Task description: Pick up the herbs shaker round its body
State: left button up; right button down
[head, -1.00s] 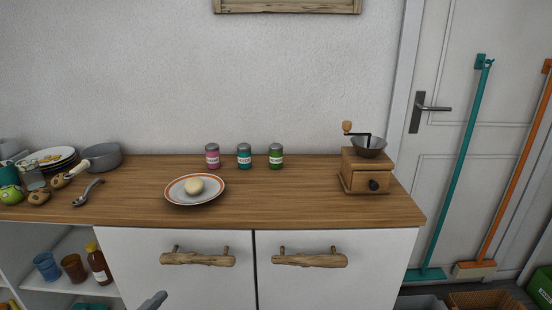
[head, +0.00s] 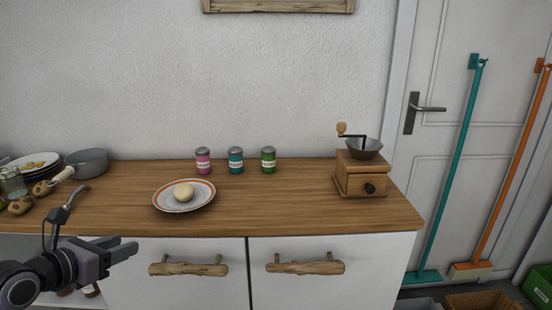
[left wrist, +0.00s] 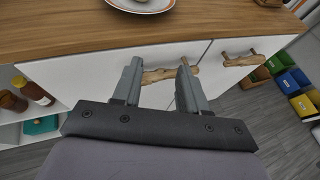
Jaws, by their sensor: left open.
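Three small shakers with grey lids stand upright in a row at the back of the wooden counter (head: 300,205): a pink one (head: 203,162), a teal one (head: 236,161) and a green one (head: 268,161). Their labels are too small to read surely; the green one may be the herbs shaker. My left gripper (head: 132,247) is open and empty, in front of the counter's edge at the lower left, well apart from the shakers. In the left wrist view its fingers (left wrist: 158,70) point toward the cabinet front, and no shaker shows there. My right gripper is not in view.
A white plate with an orange rim (head: 168,205) holding a pale round item stands before the pink and teal shakers. A coffee grinder (head: 360,178) stands at right. Driftwood handles (head: 188,268) stick out from the cabinet. Counter right of the plate is clear.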

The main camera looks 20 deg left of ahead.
aim_at(268, 153)
jog(key=i+j+z, duration=0.65)
jog(key=i, duration=0.2)
jog(key=i+j+z, duration=0.1)
jog(key=i+j, duration=0.2)
